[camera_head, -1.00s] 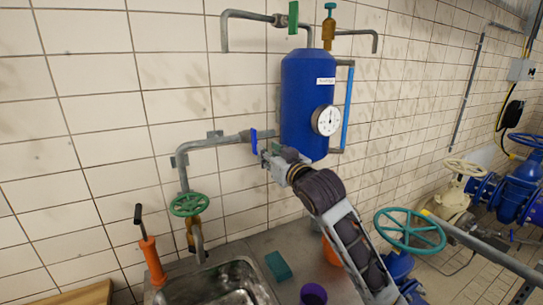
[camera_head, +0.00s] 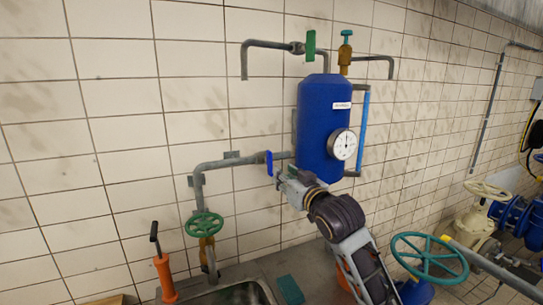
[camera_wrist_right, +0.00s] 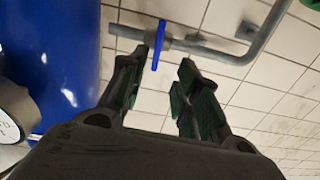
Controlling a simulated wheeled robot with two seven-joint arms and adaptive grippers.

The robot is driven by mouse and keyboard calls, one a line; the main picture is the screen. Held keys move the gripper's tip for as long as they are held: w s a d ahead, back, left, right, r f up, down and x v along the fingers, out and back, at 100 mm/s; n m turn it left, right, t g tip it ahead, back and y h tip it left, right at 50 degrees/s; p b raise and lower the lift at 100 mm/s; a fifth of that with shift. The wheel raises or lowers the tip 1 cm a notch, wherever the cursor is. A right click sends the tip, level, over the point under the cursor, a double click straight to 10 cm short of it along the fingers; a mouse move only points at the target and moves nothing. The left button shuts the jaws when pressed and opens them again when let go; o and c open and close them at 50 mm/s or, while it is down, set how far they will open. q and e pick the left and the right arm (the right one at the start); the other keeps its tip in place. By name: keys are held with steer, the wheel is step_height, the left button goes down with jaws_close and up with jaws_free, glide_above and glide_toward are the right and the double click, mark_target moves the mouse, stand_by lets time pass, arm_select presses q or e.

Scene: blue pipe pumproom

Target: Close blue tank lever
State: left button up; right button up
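The blue tank (camera_head: 324,125) hangs on the tiled wall with a round gauge (camera_head: 342,144) on its front. A small blue lever (camera_head: 269,163) stands roughly upright on the grey pipe at the tank's left side. My right gripper (camera_head: 280,180) is just below and in front of this lever. In the right wrist view my gripper (camera_wrist_right: 162,65) is open, with its green-padded fingers apart. The blue lever (camera_wrist_right: 158,45) shows between the fingertips, close to the left finger; I cannot tell whether they touch. My left gripper is not in view.
A green lever (camera_head: 310,46) and a brass valve (camera_head: 346,50) sit above the tank. A green handwheel (camera_head: 204,225) is at lower left, above a sink (camera_head: 235,295). A teal handwheel (camera_head: 429,258) stands right of my arm. An orange hand pump (camera_head: 164,277) stands at lower left.

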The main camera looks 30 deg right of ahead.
mark_target(271, 157)
steer(key=shift+s+r+n+p, duration=0.4)
steer(key=shift+s+r+p, duration=0.25)
steer(key=shift+s+r, duration=0.35)
steer(key=shift+r, duration=0.1)
steer(key=shift+w, duration=0.15)
steer(key=shift+w+d+p, duration=0.15)
steer(key=shift+w+p, duration=0.45)
steer(key=shift+w, duration=1.7)
steer(key=shift+w+d+p, duration=0.15)
steer(key=shift+w+p, duration=0.45)
steer(key=shift+w, duration=1.65)
steer(key=shift+w+d+p, duration=0.15)
steer(key=shift+w+p, duration=0.45)
steer(key=shift+w, duration=1.7)
jaws_close()
